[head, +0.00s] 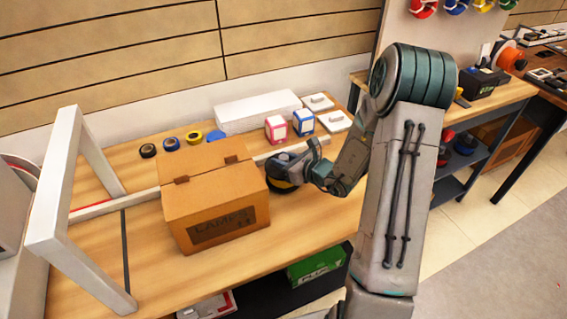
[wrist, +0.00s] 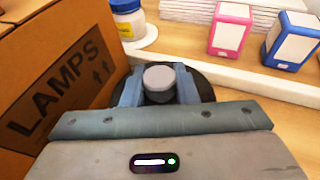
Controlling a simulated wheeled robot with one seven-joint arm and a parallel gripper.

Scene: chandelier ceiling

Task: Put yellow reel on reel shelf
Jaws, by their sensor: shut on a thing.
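My gripper (head: 287,172) is beside the right side of the lamps box, low over the bench. In the wrist view, my gripper (wrist: 158,88) has its fingers closed around the grey hub of a dark round reel (wrist: 205,80). In the head view, a little yellow shows on this reel (head: 277,185), so I take it as the yellow reel; most of it is hidden by the gripper. Whether it touches the bench is unclear. A dark shelf unit (head: 452,187) with red and dark reels stands under the bench at right, partly behind my arm.
The lamps box (head: 214,205) is close on the left; it also fills the wrist view's left (wrist: 65,75). Pink (head: 276,127) and blue (head: 303,121) boxes and tape rolls (head: 193,137) stand behind. A white frame (head: 58,195) is at left. Bare bench lies in front.

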